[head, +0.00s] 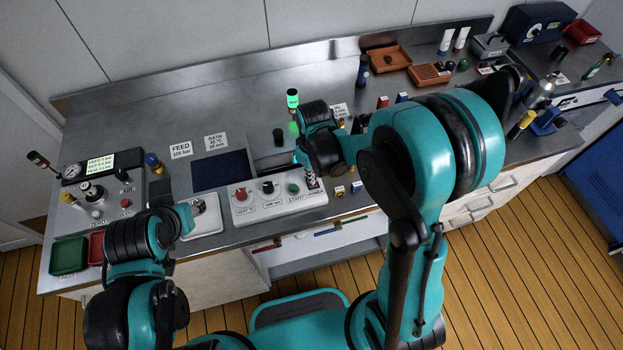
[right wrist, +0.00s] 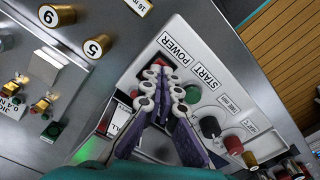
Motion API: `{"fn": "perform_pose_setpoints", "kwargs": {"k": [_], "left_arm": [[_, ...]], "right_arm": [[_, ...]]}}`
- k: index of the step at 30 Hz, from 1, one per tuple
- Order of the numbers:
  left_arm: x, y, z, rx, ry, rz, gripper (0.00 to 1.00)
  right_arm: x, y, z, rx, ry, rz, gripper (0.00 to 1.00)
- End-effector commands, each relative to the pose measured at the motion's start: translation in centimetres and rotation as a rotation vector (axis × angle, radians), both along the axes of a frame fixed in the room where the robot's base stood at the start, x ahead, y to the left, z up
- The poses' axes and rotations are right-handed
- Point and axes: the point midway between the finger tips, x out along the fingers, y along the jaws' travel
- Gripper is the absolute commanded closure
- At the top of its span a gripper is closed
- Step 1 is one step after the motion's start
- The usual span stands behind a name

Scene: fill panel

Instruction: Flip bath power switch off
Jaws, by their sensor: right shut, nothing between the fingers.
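The bath control box (head: 280,208) is a white sloped panel on the steel bench, with a red knob (head: 242,193), a black knob (head: 268,187) and a green START button (head: 293,188). Its POWER label (right wrist: 175,48) shows in the right wrist view. A red part (right wrist: 164,62) sits beside that label, mostly hidden by my fingers; I cannot tell the switch's position. My right gripper (right wrist: 165,78) is shut and empty, its tips over the POWER end, close to the switch; contact is unclear. My left gripper (head: 186,216) is near a small white plate, its fingers unclear.
A green-lit signal lamp (head: 292,98) stands behind the box. A dark blue mat (head: 220,172) lies left of it. A gauge panel (head: 100,190) and a green tray (head: 69,256) are at the far left. Small labelled parts crowd the bench right of the box.

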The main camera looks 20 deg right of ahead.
Motion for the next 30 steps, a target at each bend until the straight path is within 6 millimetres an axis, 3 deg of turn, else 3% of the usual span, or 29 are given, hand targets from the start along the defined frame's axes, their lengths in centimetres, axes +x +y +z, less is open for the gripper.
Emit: {"fn": "perform_pose_setpoints", "kwargs": {"k": [20,30], "left_arm": [[0.0,0.0,-0.7,0.000,0.000,0.000,0.60],[0.0,0.0,1.1,0.000,0.000,0.000,0.60]], "right_arm": [[0.0,0.0,-0.8,0.000,0.000,0.000,1.00],[0.0,0.0,1.6,0.000,0.000,0.000,1.00]]}}
